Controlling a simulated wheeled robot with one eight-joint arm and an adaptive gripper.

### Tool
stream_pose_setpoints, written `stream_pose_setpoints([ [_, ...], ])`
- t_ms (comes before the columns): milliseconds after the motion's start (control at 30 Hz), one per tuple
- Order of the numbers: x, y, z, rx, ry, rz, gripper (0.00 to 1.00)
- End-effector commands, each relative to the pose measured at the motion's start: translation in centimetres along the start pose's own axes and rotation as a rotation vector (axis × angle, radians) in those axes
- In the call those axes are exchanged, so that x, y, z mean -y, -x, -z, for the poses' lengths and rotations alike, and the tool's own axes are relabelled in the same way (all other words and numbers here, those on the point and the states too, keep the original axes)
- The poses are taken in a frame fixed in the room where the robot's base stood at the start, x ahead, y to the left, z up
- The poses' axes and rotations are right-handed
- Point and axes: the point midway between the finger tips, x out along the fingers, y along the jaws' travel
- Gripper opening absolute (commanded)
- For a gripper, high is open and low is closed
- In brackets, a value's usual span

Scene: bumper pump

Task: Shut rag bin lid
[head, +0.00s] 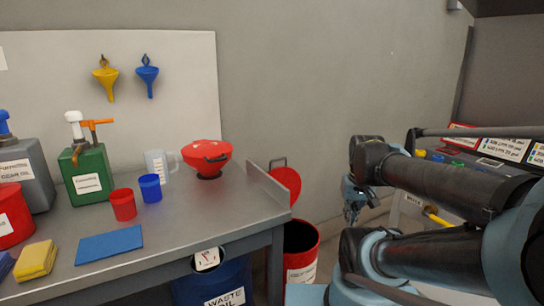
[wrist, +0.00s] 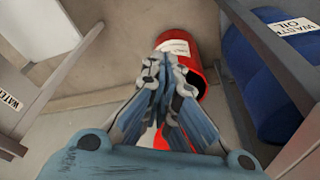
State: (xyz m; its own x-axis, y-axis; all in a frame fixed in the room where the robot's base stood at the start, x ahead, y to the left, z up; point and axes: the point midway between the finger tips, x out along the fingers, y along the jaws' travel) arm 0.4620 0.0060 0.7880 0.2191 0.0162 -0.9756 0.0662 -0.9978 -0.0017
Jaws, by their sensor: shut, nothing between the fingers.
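The rag bin (head: 301,262) is a red cylinder with a white label, on the floor at the right end of the workbench. Its round red lid (head: 287,186) stands raised, tilted up above the far side of the rim, with a dark handle at its top. The bin's dark opening shows. My gripper (head: 351,217) is shut and empty, to the right of the bin and lid and apart from the lid in the head view. In the wrist view the shut fingers (wrist: 170,115) cover part of the red bin (wrist: 207,50); red also shows below them, and I cannot tell which part it is.
The metal workbench (head: 190,237) has an upright end plate (head: 266,181) close to the lid. A blue waste oil drum (head: 226,283) stands under the bench, left of the bin. A grey wall rises behind. Some floor is free right of the bin.

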Motion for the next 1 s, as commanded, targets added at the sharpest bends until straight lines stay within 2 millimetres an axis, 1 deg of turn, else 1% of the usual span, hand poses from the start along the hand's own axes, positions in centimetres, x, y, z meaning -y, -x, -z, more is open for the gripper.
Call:
stream_pose_setpoints([
  [33, 0.2, 0.8, 1.7, -0.011, 0.013, 0.006, 0.0],
  [167, 1.2, 2.6, 6.1, -0.043, 0.063, 0.025, 0.0],
  [200, 1.6, 3.0, 7.5, -0.054, 0.077, 0.03, 0.0],
  [267, 2.2, 3.6, 9.6, -0.069, 0.099, 0.04, 0.0],
  [400, 3.7, 4.8, 14.6, -0.104, 0.149, 0.06, 0.0],
  [467, 4.5, 5.2, 16.8, -0.12, 0.169, 0.069, 0.0],
  [500, 5.0, 5.4, 18.2, -0.13, 0.184, 0.074, 0.0],
  [567, 5.8, 5.6, 20.4, -0.145, 0.205, 0.083, 0.0],
  [600, 6.4, 5.8, 21.8, -0.155, 0.218, 0.09, 0.0],
  [767, 9.0, 5.9, 27.6, -0.195, 0.272, 0.112, 0.0],
  [800, 9.7, 5.9, 29.0, -0.205, 0.286, 0.118, 0.0],
  [967, 12.8, 5.4, 34.5, -0.246, 0.338, 0.142, 0.0],
  [1000, 13.5, 5.2, 35.9, -0.256, 0.35, 0.148, 0.0],
])
